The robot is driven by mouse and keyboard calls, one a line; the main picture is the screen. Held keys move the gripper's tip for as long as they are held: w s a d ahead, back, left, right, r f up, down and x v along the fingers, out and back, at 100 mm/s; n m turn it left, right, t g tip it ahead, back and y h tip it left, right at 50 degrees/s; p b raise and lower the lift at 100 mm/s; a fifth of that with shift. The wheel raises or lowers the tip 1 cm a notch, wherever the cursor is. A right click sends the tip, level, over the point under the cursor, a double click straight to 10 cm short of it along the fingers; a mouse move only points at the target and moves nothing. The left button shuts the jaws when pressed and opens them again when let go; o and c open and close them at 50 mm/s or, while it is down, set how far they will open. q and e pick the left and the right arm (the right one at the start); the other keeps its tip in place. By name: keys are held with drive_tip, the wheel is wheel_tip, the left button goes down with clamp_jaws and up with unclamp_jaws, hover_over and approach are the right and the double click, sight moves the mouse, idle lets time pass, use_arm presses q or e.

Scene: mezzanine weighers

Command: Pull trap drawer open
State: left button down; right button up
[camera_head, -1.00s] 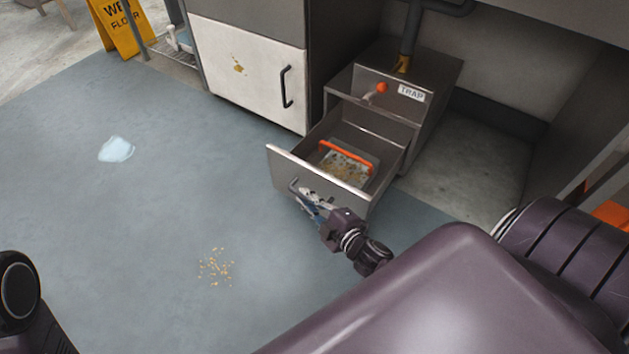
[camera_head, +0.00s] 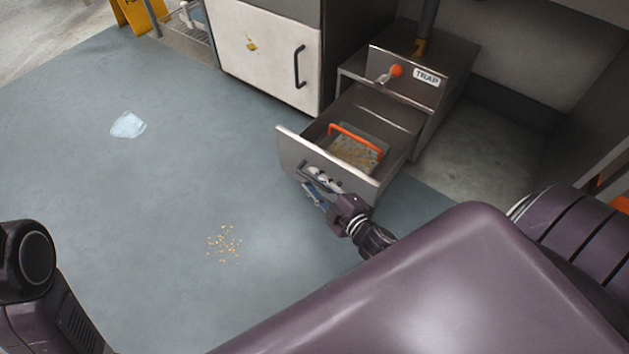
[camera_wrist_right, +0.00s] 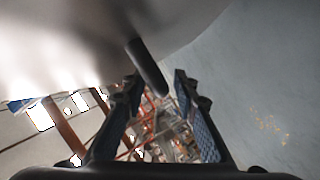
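The trap drawer (camera_head: 325,168) is a metal drawer pulled well out of the low metal cabinet labelled TRAP (camera_head: 426,77). Inside it sits a tray with an orange handle (camera_head: 355,137) and tan crumbs. A dark bar handle (camera_head: 307,174) is on the drawer's front. My right gripper (camera_head: 316,192) is at this handle. In the right wrist view the bar (camera_wrist_right: 148,68) reaches in between my right gripper's fingertips (camera_wrist_right: 158,82), which stand apart with visible gaps. Any contact is unclear. My left gripper is out of view; only part of the left arm shows.
A lever with an orange knob (camera_head: 396,71) is on the cabinet above the drawer. A white-doored cupboard (camera_head: 265,55) stands to the left. A pale puddle-like patch (camera_head: 127,125) and scattered crumbs (camera_head: 224,243) lie on the otherwise clear blue-grey floor. A yellow sign (camera_head: 136,14) is at the back.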

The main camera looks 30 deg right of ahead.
drive_tip(key=v, duration=1.2)
